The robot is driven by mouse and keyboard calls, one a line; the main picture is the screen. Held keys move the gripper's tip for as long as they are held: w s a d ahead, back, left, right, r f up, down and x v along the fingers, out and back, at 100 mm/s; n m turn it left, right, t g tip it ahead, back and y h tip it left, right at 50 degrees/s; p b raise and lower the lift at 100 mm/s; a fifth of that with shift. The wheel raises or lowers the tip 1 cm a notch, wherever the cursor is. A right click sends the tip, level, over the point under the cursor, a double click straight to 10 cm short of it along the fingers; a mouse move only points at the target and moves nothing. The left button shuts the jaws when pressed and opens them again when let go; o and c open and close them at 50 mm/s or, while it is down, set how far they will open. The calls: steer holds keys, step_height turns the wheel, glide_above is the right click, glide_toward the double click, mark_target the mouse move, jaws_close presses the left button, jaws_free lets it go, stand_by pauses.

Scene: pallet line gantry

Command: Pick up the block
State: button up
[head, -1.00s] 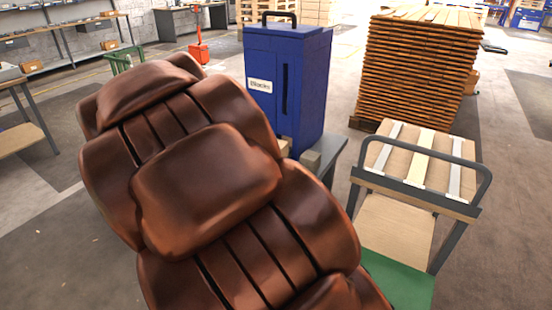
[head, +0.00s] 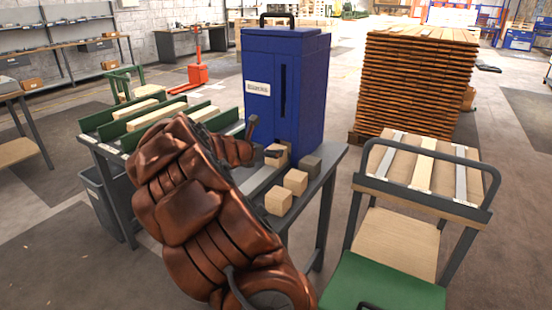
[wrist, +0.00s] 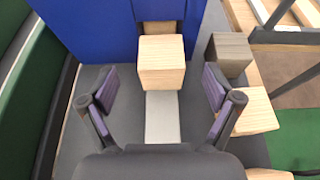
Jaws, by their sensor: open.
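A pale wooden block (wrist: 162,64) sits at the foot of the blue dispenser (wrist: 100,30), on a light strip of the grey table. It also shows in the head view (head: 279,158), partly covered by my gripper. My gripper (wrist: 158,84) is open and empty, with one finger on each side of the block's line and a gap on both sides. In the head view my gripper (head: 262,142) is at the dispenser's base, partly hidden by my arm. Another pale piece (wrist: 158,28) shows in the dispenser's opening behind the block.
A grey block (head: 308,166) and two pale blocks (head: 295,182) (head: 278,200) stand to the right on the table. Green-edged lanes (head: 160,112) with wooden strips lie left. A cart (head: 430,195) stands right, a plank stack (head: 415,80) behind.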

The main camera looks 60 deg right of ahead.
mark_target(276, 148)
steer(key=shift+f+x, duration=0.1)
steer(key=shift+x, duration=1.5)
steer(key=shift+f+x, duration=0.15)
steer(key=shift+x, duration=1.5)
steer(key=shift+s+a, duration=0.1)
steer(key=shift+s, duration=0.05)
steer(key=c, duration=1.3)
steer(key=shift+r, duration=0.1)
steer(key=shift+r+p, duration=0.3)
steer(key=shift+r, duration=1.3)
steer(key=s+a+b, duration=0.1)
steer(key=s, duration=0.4)
steer(key=s+a+r+b, duration=0.1)
steer(key=s+a, duration=0.1)
steer(key=s, duration=0.3)
steer(key=s+a+b, duration=0.1)
steer(key=s, duration=0.4)
steer(key=shift+s+a+r, duration=0.2)
steer(key=shift+a+r, duration=0.1)
steer(key=shift+r, duration=0.05)
